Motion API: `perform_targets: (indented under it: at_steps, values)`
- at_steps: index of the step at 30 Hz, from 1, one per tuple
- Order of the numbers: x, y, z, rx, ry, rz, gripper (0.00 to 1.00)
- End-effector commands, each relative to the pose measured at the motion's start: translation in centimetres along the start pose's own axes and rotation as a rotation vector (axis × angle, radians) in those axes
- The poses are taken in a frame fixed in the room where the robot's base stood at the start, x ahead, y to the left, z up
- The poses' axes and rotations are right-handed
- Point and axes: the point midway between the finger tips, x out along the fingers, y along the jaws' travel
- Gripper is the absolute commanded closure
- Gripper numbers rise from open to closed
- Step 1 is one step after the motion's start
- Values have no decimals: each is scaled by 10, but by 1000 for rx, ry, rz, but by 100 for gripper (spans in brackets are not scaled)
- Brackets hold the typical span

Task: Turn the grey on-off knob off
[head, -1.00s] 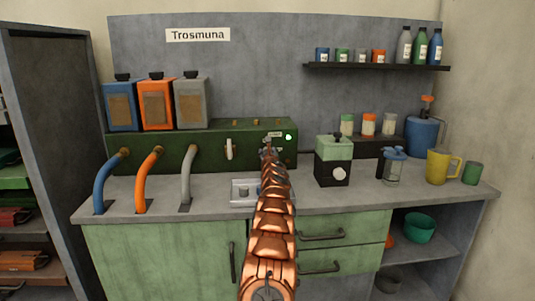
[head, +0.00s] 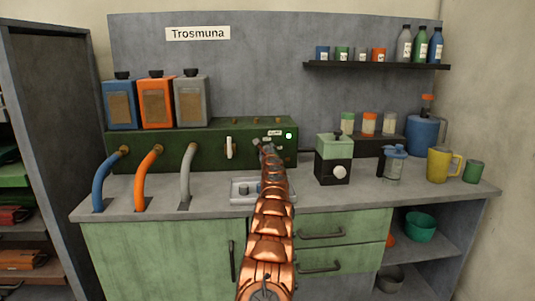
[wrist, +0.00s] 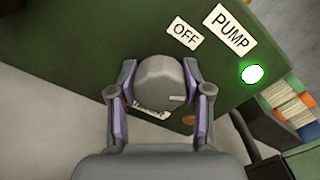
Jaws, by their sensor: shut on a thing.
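The grey knob (wrist: 157,84) sits on the front of the green box (wrist: 80,60). My gripper (wrist: 158,82) is shut on it, one finger on each side, in the wrist view. A small pale mark shows on the knob's lower right. An "OFF" label (wrist: 185,33) is above the knob, and another label (wrist: 152,113), mostly hidden, is below it. A "PUMP" label (wrist: 230,28) and a lit green lamp (wrist: 252,74) are to the right. In the head view my gripper (head: 265,148) reaches the green box (head: 205,150) and hides the knob.
A white lever (head: 229,148) is left of my gripper on the box. A metal tray (head: 243,190) lies on the counter below. A green-and-black grinder-like device (head: 333,160) stands to the right. Blue, orange and grey hoses (head: 148,178) leave the box at left.

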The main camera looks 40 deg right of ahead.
Motion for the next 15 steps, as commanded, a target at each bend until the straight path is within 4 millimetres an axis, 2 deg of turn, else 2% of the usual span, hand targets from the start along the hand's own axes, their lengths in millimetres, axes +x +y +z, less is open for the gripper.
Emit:
perform_targets:
  at_steps: [15]
  values:
    - [0,2,1,-490,-3,-1,86]
